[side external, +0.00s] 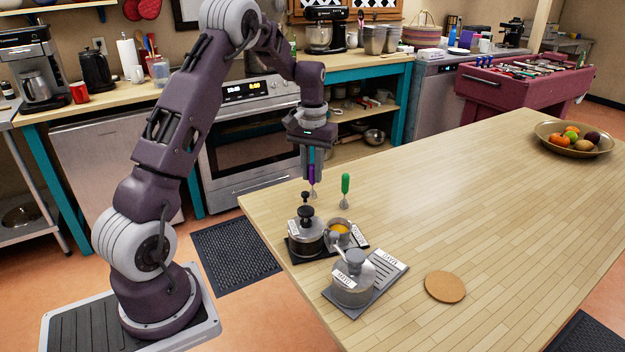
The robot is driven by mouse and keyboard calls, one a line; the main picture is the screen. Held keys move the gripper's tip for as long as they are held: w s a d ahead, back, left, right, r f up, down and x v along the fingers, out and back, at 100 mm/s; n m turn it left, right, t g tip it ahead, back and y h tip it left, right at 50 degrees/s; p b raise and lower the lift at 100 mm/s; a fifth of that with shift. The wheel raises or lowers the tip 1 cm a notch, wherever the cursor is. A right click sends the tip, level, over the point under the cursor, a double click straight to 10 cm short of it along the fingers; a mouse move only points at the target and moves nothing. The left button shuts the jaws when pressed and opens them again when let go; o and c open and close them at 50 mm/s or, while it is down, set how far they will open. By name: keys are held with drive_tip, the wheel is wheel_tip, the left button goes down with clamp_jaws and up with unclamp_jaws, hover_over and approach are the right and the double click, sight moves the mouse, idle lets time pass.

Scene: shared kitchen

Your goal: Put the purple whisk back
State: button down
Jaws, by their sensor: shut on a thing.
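My gripper (311,168) points straight down over the table's near-left corner area. It is shut on the purple whisk (311,177), whose handle hangs upright between the fingers. The whisk's small wire head shows below, close to the tabletop; I cannot tell whether it touches. A green whisk (345,184) stands upright just to the right, apart from my gripper.
In front of the whisks, a dark tray holds a black-topped pot (307,238) and a metal cup with orange contents (339,234). A grey lidded pot (352,282) stands on another tray. A cork coaster (445,287) and fruit bowl (575,146) lie right. The table's middle is clear.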

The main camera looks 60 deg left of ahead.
drive_tip(key=shift+f, duration=0.85)
drive_tip(key=c, duration=1.3)
unclamp_jaws()
drive_tip(key=shift+f, duration=0.15)
